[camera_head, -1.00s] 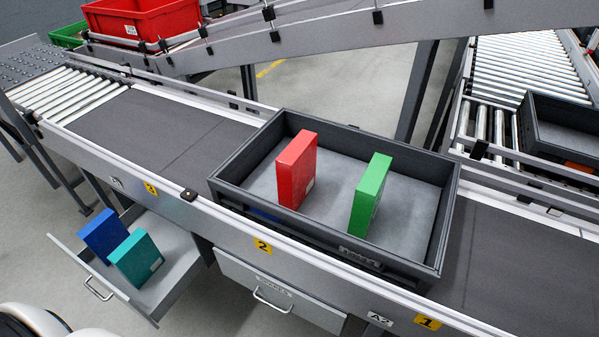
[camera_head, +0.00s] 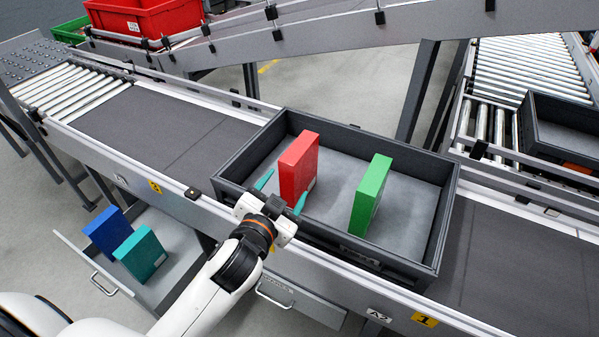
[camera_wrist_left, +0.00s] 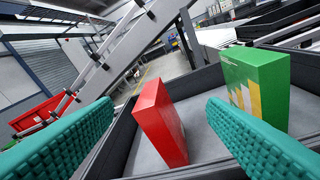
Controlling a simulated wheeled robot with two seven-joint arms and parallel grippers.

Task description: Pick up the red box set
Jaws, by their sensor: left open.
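The red box set (camera_head: 299,166) stands upright in a dark grey tray (camera_head: 232,162) on the conveyor. It also shows in the left wrist view (camera_wrist_left: 160,122), between and beyond the two teal fingers. My left gripper (camera_head: 283,191) is open and empty at the tray's near wall, with one finger to each side of the red box set. The fingers look apart from it. In the head view the gripper hides part of the near wall. My right gripper is in neither view.
A green box (camera_head: 371,194) stands upright in the same tray, right of the red one. A blue box (camera_head: 107,233) and a teal box (camera_head: 140,253) stand in an open drawer (camera_head: 183,268) below left. The belt left of the tray is clear.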

